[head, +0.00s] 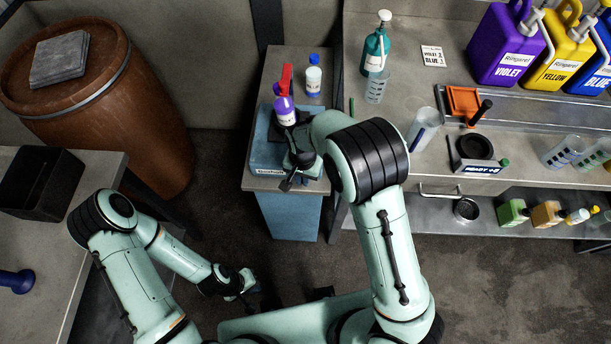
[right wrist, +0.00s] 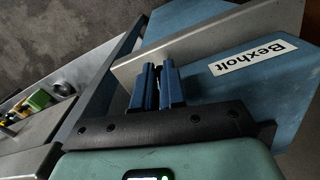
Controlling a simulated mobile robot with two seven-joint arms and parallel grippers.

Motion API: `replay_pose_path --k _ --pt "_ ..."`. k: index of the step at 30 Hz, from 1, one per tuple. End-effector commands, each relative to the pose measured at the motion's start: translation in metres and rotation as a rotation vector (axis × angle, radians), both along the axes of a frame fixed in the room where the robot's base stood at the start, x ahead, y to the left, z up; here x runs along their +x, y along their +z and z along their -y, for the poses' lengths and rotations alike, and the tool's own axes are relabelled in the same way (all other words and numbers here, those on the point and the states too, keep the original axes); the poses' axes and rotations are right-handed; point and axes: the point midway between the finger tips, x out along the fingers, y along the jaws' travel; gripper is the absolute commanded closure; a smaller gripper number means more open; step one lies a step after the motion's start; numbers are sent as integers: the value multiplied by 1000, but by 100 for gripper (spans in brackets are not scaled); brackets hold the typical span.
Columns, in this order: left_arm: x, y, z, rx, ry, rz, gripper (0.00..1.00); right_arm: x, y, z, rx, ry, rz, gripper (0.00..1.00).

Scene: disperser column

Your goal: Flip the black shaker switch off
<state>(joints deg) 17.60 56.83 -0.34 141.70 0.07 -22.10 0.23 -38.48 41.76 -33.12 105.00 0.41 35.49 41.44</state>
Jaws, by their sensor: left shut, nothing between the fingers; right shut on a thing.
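The blue shaker (head: 262,150) stands on the side table, and its "Bexholt" label shows in the right wrist view (right wrist: 252,58). A purple-labelled bottle (head: 285,112) with a red part above it stands on the shaker. My right gripper (head: 287,184) is down at the shaker's front. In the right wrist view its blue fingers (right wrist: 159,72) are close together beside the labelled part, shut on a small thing. The black switch is not visible; the fingers and arm cover that spot. My left gripper (head: 246,284) is shut and empty, low over the floor, away from the shaker.
A white bottle (head: 313,78) with a blue cap stands behind the shaker. A long bench (head: 400,75) to the right holds a teal bottle (head: 374,52), beakers and coloured jugs. A brown barrel (head: 120,110) stands at the left. The floor between the tables is clear.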

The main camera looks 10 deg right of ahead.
Motion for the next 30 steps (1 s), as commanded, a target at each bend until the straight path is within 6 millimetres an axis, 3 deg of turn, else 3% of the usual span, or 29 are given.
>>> replay_pose_path --k 12,28,29,30 --pt "5 7 0 0 0 6 100 5 2 -5 1 -185 3 100" --pt "6 7 0 0 0 7 100 5 2 -5 3 -211 5 100" --pt "6 7 0 0 0 7 100 5 2 -5 3 -211 5 86" --pt "6 7 0 0 0 7 100 5 2 -5 3 -211 5 79"
